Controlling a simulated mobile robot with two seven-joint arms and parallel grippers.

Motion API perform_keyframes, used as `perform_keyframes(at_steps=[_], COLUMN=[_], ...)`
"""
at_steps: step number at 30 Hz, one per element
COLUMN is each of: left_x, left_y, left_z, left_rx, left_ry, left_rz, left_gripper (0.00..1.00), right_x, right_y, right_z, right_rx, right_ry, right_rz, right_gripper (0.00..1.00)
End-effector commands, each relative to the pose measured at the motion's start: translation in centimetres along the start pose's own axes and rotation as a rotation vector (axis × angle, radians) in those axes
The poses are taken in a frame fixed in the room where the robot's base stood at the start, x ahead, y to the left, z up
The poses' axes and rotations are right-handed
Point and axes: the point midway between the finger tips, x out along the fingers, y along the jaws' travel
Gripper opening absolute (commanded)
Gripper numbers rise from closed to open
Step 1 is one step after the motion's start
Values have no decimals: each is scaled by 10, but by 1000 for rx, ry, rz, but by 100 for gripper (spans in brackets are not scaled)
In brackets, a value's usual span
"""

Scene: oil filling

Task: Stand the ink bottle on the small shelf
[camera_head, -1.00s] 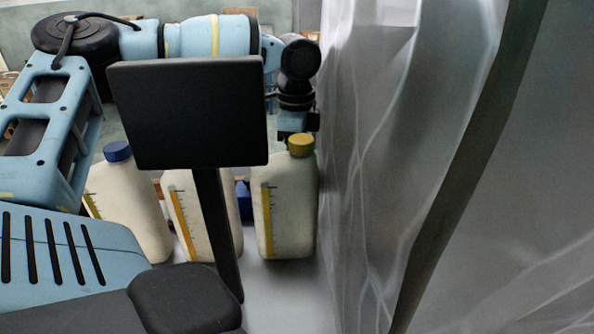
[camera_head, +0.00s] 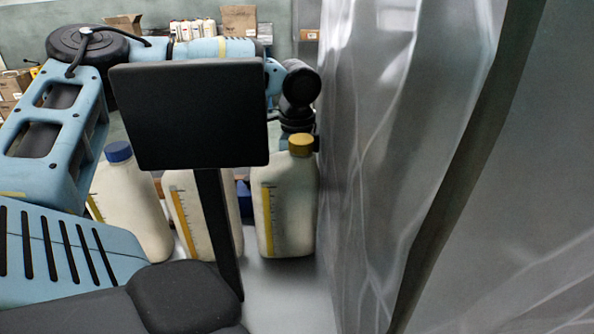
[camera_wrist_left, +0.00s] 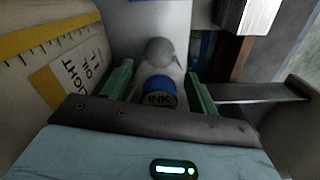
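In the left wrist view the ink bottle (camera_wrist_left: 158,92) shows a round blue part marked INK, with a pale grey rounded part beyond it. My left gripper (camera_wrist_left: 158,90) has its two green fingers spread on either side of the bottle. A narrow gap shows between each finger and the blue part, so it looks open around the bottle and not clamped. A flat dark plate (camera_wrist_left: 260,93) at right in the wrist view may be the small shelf; I cannot be sure. My right gripper is not in view.
Large cream jugs stand close by: a yellow-capped one (camera_head: 284,205), a blue-capped one (camera_head: 130,205) and a middle one (camera_head: 186,215). A translucent plastic curtain (camera_head: 380,170) hangs at the right. A metal block (camera_wrist_left: 250,15) sits at the wrist view's upper right.

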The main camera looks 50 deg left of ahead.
Motion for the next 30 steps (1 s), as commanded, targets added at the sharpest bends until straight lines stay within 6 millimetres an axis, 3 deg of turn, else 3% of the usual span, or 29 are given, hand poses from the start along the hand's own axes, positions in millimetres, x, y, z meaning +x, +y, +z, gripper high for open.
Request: perform_keyframes(at_steps=[2,14,30], left_x=[0,-9,-103], left_y=[0,-1,0], left_z=[0,0,0], left_rx=[0,0,0], left_ry=[0,0,1], left_rz=[0,-2,-3], left_gripper=[71,71,71], right_x=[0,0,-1], right_y=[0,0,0], right_z=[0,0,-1], right_rx=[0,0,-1], right_ry=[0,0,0], right_rz=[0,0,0], right_gripper=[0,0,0])
